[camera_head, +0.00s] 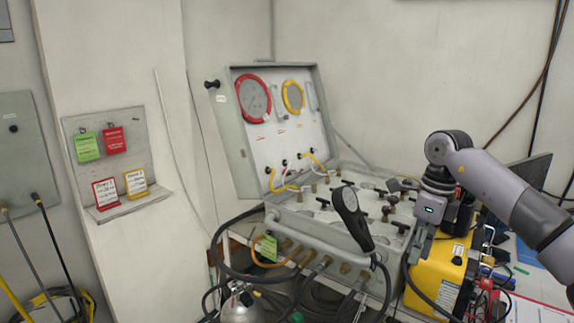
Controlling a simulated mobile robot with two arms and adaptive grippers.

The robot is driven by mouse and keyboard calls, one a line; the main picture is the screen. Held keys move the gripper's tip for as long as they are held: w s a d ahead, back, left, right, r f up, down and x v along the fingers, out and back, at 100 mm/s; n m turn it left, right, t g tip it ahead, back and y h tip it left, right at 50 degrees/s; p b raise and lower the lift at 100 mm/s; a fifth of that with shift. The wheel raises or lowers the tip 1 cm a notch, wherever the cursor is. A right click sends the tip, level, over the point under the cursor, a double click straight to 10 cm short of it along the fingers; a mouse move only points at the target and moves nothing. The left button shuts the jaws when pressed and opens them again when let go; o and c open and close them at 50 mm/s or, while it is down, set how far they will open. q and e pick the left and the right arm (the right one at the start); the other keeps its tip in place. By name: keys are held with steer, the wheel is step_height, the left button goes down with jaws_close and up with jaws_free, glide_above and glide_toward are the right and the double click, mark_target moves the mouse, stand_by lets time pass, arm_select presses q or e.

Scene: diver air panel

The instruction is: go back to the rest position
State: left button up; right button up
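My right gripper (440,222) hangs from the grey arm that comes in from the right. It points down, between the diver air panel (239,135) and a yellow case (438,270), in front of the panel's right end. Its fingers are dark and small against the clutter, so I cannot tell whether they are open or shut, or whether anything is between them. My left gripper is not in view. The panel's lid stands open with a red-rimmed gauge (253,98) and a yellow-rimmed gauge (293,97).
A wall board (107,150) with green and red tags is at the left. Papers (535,308) lie at the lower right.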

steer(key=w+a+f+m+y, duration=0.3)
steer(key=a+f+m+y, duration=0.2)
steer(key=a+f+y, duration=0.95)
step_height(320, 180, down, 20)
steer(key=a+f+m+t+h, duration=0.15)
steer(key=m+t+h, duration=0.25)
steer(key=m+t, duration=1.05)
steer(key=s+d+f+m+g+h, duration=0.2)
steer(key=s+d+f+m+h, duration=0.2)
steer(key=s+f+m, duration=0.65)
steer(key=s+d+f+m+g+h, duration=0.3)
steer(key=s+d+f+m+h, duration=0.25)
steer(key=f, duration=0.75)
steer(key=s+d+f+m+g, duration=0.1)
steer(key=s+f, duration=0.3)
steer(key=s, duration=0.9)
steer(key=s+f+m+g+h, duration=0.1)
steer(key=s+f+m+g, duration=0.3)
steer(key=s, duration=0.9)
steer(key=s+d+f+m+g+h, duration=0.1)
steer(key=s+f+m+g, duration=0.2)
steer(key=s, duration=1)
step_height(320, 180, down, 3)
steer(key=shift+s+d+r, duration=0.15)
steer(key=shift+s+d, duration=0.05)
steer(key=shift+d, duration=0.15)
steer(key=shift+m+g, duration=0.25)
